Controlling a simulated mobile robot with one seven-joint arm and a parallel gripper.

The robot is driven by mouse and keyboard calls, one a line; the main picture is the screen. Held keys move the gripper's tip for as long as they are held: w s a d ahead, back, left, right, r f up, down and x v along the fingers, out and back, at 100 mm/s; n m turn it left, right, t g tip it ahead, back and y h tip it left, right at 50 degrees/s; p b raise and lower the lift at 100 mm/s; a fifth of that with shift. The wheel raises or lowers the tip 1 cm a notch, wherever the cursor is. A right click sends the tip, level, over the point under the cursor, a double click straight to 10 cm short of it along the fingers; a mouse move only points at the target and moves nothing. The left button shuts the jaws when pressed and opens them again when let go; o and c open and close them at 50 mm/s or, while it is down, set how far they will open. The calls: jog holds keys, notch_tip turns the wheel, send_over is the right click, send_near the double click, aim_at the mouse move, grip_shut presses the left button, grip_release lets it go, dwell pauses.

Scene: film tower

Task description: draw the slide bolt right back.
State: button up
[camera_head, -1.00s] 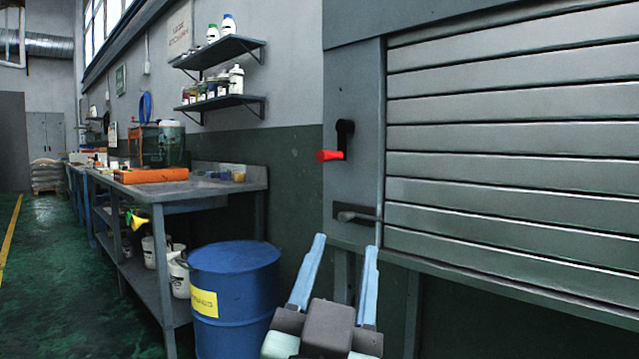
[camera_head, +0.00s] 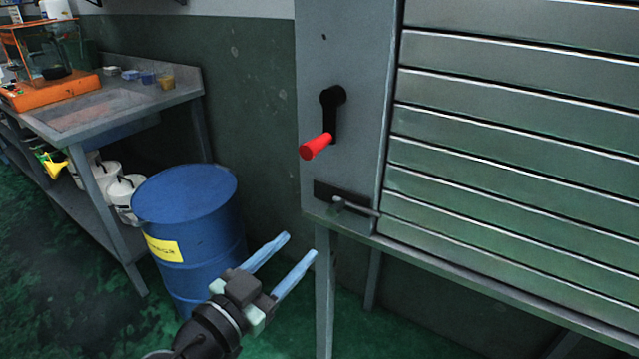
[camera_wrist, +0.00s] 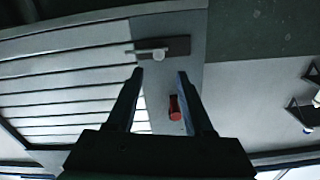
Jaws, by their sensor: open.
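The slide bolt (camera_head: 354,207) is a grey rod with a small knob on a dark plate, low on the grey panel left of the slatted shutter. Its rod reaches right to the shutter's edge. In the wrist view the bolt (camera_wrist: 158,54) shows upside down, beyond and between my fingertips. My gripper (camera_head: 300,246) is open and empty, below and left of the bolt and apart from it. Its two blue fingers also show in the wrist view (camera_wrist: 160,74). Nothing hides the bolt's knob.
A black crank with a red handle (camera_head: 316,146) juts out above the bolt. The slatted shutter (camera_head: 500,130) fills the right. A blue drum (camera_head: 190,210) stands left behind my gripper, beside a workbench (camera_head: 130,110). The space between gripper and bolt is clear.

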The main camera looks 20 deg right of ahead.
aim_at(334, 212)
jog(key=x, duration=1.2)
jog(key=shift+w+d, duration=0.1)
jog(key=shift+d, duration=0.2)
grip_shut()
dwell(0.9)
